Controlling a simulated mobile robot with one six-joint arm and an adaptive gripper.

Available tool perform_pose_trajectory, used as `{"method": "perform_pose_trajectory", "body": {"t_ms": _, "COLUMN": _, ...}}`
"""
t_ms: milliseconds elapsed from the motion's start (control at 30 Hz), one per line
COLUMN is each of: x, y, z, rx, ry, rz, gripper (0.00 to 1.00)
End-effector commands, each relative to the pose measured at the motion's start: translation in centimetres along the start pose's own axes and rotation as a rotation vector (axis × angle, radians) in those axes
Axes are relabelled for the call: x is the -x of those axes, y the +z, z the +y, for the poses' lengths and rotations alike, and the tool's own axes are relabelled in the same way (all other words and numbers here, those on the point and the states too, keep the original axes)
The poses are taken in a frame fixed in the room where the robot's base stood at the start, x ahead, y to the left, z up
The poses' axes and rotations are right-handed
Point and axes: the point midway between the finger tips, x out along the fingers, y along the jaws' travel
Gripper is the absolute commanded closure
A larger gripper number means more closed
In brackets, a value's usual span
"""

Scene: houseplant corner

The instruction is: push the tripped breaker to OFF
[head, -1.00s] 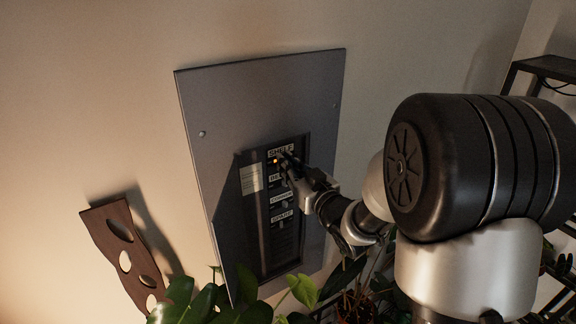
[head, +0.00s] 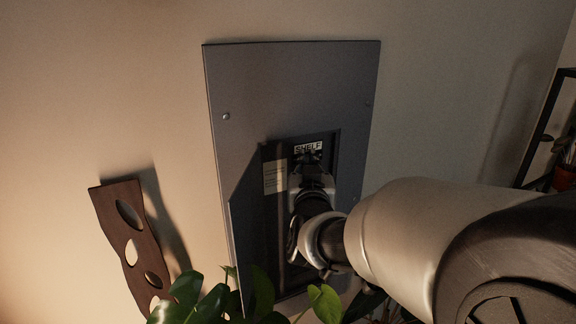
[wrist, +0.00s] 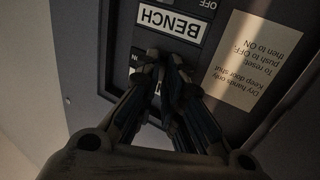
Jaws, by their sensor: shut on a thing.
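The breaker panel's dark recess (head: 270,225) is set in a grey metal cover (head: 290,90) on the wall. The SHELF label (head: 308,147) shows at its top in the head view. My gripper (wrist: 165,75) reaches the panel just below that label, and its fingertips are close together on a breaker handle. The handle itself is mostly hidden by the fingers, so its position cannot be told. The wrist view is upside down and shows the BENCH label (wrist: 170,22) beside the fingertips, with OFF printed near it. The lower breakers are hidden behind my arm in the head view.
A paper notice (wrist: 257,60) about resetting is on the panel beside the breakers. A wooden board with holes (head: 130,240) is on the wall at left. Plant leaves (head: 205,300) rise below the panel. A dark shelf rack (head: 545,130) stands at right.

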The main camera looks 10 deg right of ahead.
Motion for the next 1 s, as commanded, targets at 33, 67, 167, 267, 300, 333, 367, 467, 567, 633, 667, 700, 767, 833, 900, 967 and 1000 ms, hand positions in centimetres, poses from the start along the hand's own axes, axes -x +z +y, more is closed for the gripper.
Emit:
{"method": "perform_pose_trajectory", "body": {"t_ms": 33, "x": -0.03, "y": -0.42, "z": -0.06, "rx": -0.002, "ry": 0.002, "rz": 0.009, "gripper": 1.0}}
{"method": "perform_pose_trajectory", "body": {"t_ms": 67, "x": -0.02, "y": -0.43, "z": -0.06, "rx": -0.002, "ry": 0.003, "rz": 0.009, "gripper": 1.0}}
{"method": "perform_pose_trajectory", "body": {"t_ms": 167, "x": -0.03, "y": -0.45, "z": -0.04, "rx": -0.002, "ry": 0.003, "rz": 0.009, "gripper": 1.0}}
{"method": "perform_pose_trajectory", "body": {"t_ms": 267, "x": -0.03, "y": -0.46, "z": -0.03, "rx": -0.002, "ry": 0.003, "rz": 0.009, "gripper": 1.0}}
{"method": "perform_pose_trajectory", "body": {"t_ms": 300, "x": -0.03, "y": -0.46, "z": -0.03, "rx": -0.002, "ry": 0.003, "rz": 0.009, "gripper": 1.0}}
{"method": "perform_pose_trajectory", "body": {"t_ms": 333, "x": -0.03, "y": -0.46, "z": -0.03, "rx": -0.002, "ry": 0.002, "rz": 0.009, "gripper": 0.9}}
{"method": "perform_pose_trajectory", "body": {"t_ms": 367, "x": -0.03, "y": -0.45, "z": -0.03, "rx": -0.002, "ry": 0.002, "rz": 0.009, "gripper": 0.88}}
{"method": "perform_pose_trajectory", "body": {"t_ms": 467, "x": -0.02, "y": -0.33, "z": -0.03, "rx": -0.001, "ry": 0.002, "rz": 0.006, "gripper": 0.81}}
{"method": "perform_pose_trajectory", "body": {"t_ms": 567, "x": -0.02, "y": -0.22, "z": -0.03, "rx": -0.001, "ry": 0.002, "rz": 0.004, "gripper": 0.74}}
{"method": "perform_pose_trajectory", "body": {"t_ms": 633, "x": -0.02, "y": -0.16, "z": -0.04, "rx": -0.001, "ry": 0.001, "rz": 0.003, "gripper": 0.72}}
{"method": "perform_pose_trajectory", "body": {"t_ms": 667, "x": -0.01, "y": -0.13, "z": -0.05, "rx": -0.001, "ry": 0.001, "rz": 0.002, "gripper": 0.72}}
{"method": "perform_pose_trajectory", "body": {"t_ms": 700, "x": -0.01, "y": -0.11, "z": -0.05, "rx": -0.001, "ry": 0.001, "rz": 0.002, "gripper": 0.72}}
{"method": "perform_pose_trajectory", "body": {"t_ms": 767, "x": -0.01, "y": -0.07, "z": -0.06, "rx": 0.0, "ry": 0.001, "rz": 0.001, "gripper": 0.72}}
{"method": "perform_pose_trajectory", "body": {"t_ms": 833, "x": -0.01, "y": -0.03, "z": -0.06, "rx": 0.0, "ry": 0.001, "rz": 0.0, "gripper": 0.72}}
{"method": "perform_pose_trajectory", "body": {"t_ms": 900, "x": 0.0, "y": 0.0, "z": -0.06, "rx": 0.0, "ry": 0.001, "rz": 0.0, "gripper": 0.72}}
{"method": "perform_pose_trajectory", "body": {"t_ms": 967, "x": 0.09, "y": 0.0, "z": -0.07, "rx": 0.0, "ry": 0.001, "rz": 0.0, "gripper": 0.72}}
{"method": "perform_pose_trajectory", "body": {"t_ms": 1000, "x": 0.26, "y": -0.01, "z": -0.08, "rx": 0.0, "ry": 0.0, "rz": 0.0, "gripper": 0.72}}
